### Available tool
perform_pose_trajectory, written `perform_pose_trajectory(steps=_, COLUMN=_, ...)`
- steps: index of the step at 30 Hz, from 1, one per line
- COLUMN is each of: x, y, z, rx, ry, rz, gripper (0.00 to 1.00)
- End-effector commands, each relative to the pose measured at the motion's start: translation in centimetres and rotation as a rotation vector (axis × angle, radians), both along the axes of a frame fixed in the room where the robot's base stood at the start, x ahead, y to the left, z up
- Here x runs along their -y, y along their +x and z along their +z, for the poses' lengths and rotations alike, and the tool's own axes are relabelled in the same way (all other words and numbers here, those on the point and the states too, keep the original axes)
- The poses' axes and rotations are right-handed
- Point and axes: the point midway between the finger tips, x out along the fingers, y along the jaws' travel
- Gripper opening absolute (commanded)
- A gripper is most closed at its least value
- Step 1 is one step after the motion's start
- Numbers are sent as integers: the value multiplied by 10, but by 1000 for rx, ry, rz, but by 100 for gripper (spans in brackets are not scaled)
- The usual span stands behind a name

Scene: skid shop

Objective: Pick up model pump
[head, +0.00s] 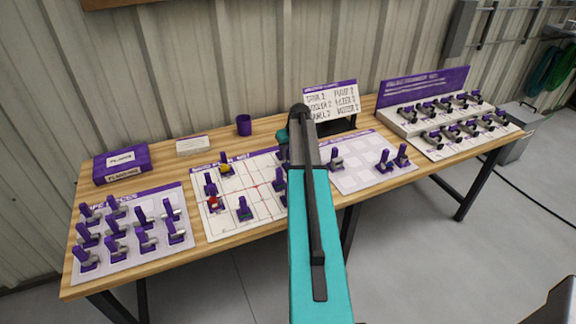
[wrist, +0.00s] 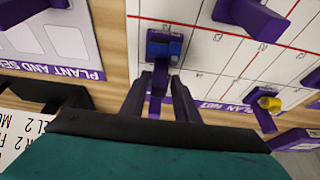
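In the wrist view a purple model with a blue part (wrist: 164,46) stands on the gridded white mat, and I take it as the likely model pump, though no label on it can be read. My gripper (wrist: 160,92) is open, with one dark finger on each side of a narrow purple part of this model. Gaps show between that part and the fingers. In the head view my arm covers the gripper and this part of the mat. Similar small purple models stand on the same mat, one with yellow (head: 226,168) and one with red (head: 214,201).
The wooden table (head: 262,132) holds a left mat (head: 186,246) with rows of purple-grey models, a right sheet (head: 355,179) with several models, and a far rack (head: 425,90). A purple box (head: 121,164), purple cup (head: 243,125) and sign (head: 331,100) stand near the wall. Neighbouring models (wrist: 251,17) stand close by.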

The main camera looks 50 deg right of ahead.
Motion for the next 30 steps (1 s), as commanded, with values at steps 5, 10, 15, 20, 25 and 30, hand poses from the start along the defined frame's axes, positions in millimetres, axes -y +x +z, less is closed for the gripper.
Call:
perform_pose_trajectory(steps=5, x=0, y=0, z=0, rx=0, ry=0, rz=0, gripper=0)
perform_pose_trajectory(steps=10, x=0, y=0, z=0, rx=1, ry=0, rz=-1, gripper=0)
perform_pose_trajectory(steps=15, x=1, y=0, z=1, rx=1, ry=0, rz=-1, gripper=0)
perform_pose_trajectory(steps=20, x=1, y=0, z=2, rx=1, ry=-1, rz=-1, gripper=0)
perform_pose_trajectory(steps=25, x=1, y=0, z=9, rx=1, ry=-1, rz=-1, gripper=0)
perform_pose_trajectory(steps=30, x=1, y=0, z=22, rx=2, ry=-1, rz=-1, gripper=0)
